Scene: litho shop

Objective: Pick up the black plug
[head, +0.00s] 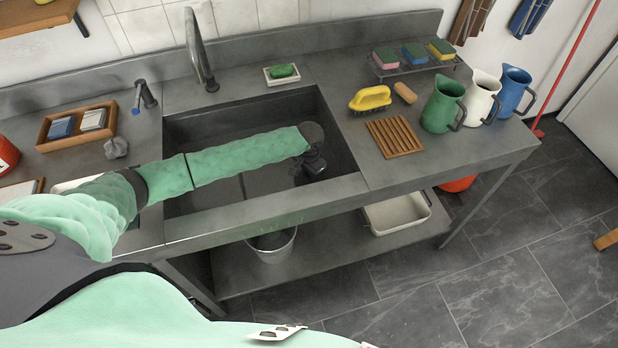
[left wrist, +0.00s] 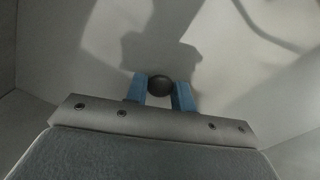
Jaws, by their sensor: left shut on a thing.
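The black plug (left wrist: 160,85) shows in the left wrist view as a dark round thing between the two blue fingertips of my left gripper (left wrist: 160,92). The fingers are shut on it. In the head view my left arm reaches in from the left over the dark grey sink (head: 190,140), and my left gripper (head: 313,165) is inside the basin near its right wall. The plug cannot be made out in the head view. The height of the plug above the basin floor is hard to tell. My right gripper is not in view.
A faucet (head: 200,55) rises behind the sink. Right of the basin are a wooden rack (head: 394,136), a yellow brush (head: 370,98) and green (head: 440,105), white (head: 482,95) and blue (head: 513,92) jugs. A soap dish (head: 281,76) sits behind the basin. The sink's walls surround my gripper.

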